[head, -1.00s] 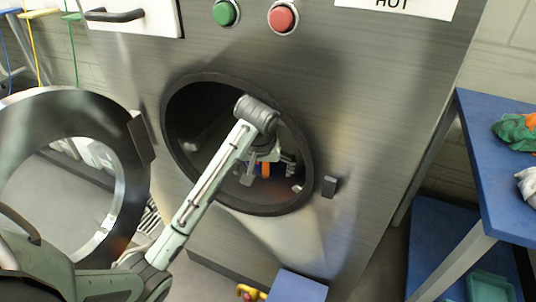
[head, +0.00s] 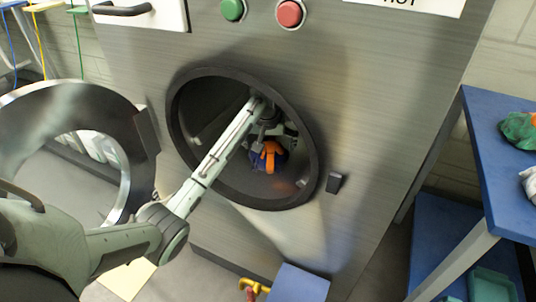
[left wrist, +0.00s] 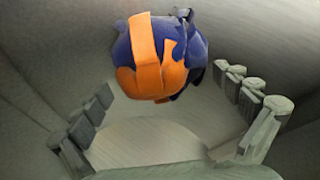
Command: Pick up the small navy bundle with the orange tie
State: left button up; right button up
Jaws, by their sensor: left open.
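The small navy bundle with the orange tie (head: 268,157) lies inside the round drum of the steel machine. In the left wrist view the bundle (left wrist: 158,55) shows at the top centre, with wide orange bands over dark blue cloth. My left gripper (left wrist: 170,125) is open and empty. Its fingers stand apart at the left and right of that view, and the bundle is beyond them. In the head view my left arm reaches through the opening, and the gripper is partly hidden in the drum near the bundle. My right gripper does not show.
The round door (head: 140,130) stands open at the left. A blue table (head: 490,130) at the right bears a green and orange bundle (head: 520,130) and a white one. A blue block (head: 300,284) stands below the opening.

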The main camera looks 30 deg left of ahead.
pick_arm(q)
jog(key=shift+s, duration=0.1)
jog(key=c, duration=1.6)
jog(key=shift+o, duration=0.2)
